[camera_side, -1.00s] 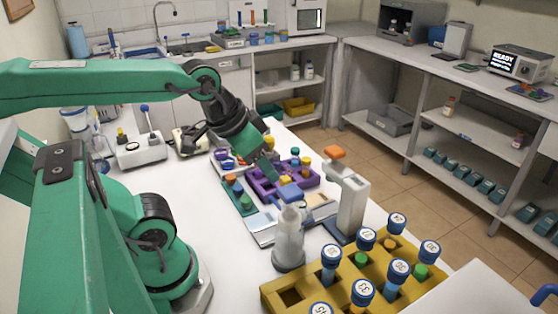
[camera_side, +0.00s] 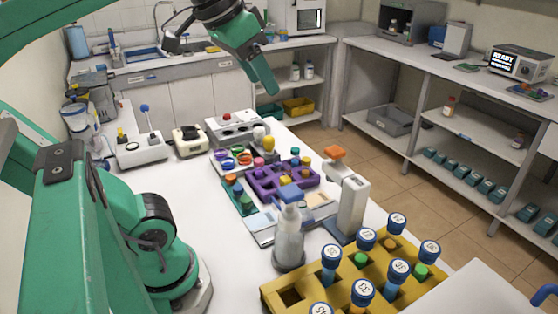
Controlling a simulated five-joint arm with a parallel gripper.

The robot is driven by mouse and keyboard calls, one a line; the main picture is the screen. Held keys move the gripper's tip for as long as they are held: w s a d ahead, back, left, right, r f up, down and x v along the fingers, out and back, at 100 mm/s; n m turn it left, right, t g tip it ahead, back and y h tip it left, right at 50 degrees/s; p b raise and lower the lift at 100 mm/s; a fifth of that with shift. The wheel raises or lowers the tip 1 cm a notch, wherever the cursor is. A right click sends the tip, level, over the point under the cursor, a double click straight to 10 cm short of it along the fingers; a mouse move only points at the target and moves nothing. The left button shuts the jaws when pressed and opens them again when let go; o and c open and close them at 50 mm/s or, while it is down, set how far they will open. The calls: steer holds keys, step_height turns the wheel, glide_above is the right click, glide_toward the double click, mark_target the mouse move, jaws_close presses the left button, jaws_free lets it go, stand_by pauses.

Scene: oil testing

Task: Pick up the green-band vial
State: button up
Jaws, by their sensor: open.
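The yellow rack (camera_side: 290,297) at the front right holds several vials with round, numbered blue caps. Green shows under the cap of one vial (camera_side: 361,258) near the rack's middle and under another (camera_side: 421,269) near its right side; I cannot tell which is the task's green-band vial. Other vials there show orange or blue below the cap. My gripper (camera_side: 268,88) is open and raised high over the back of the table, well away from the yellow rack. Its green finger points down; the second finger is hard to make out. Nothing shows in it.
A purple rack (camera_side: 267,190) with small coloured caps lies behind. White table is clear to the left of the bottle.

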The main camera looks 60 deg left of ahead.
steer(key=w+a+r+m+g, duration=0.15)
steer(key=w+a+g, duration=0.25)
steer(key=w, duration=0.6)
steer(key=g, duration=0.2)
glide_above(301, 206)
steer(key=a, duration=0.1)
steer(key=f, duration=3.2)
steer(key=shift+w+a, duration=0.1)
steer(key=shift+w, duration=0.3)
steer(key=shift+f, duration=0.1)
steer(key=shift+f, duration=2.55)
jaws_close()
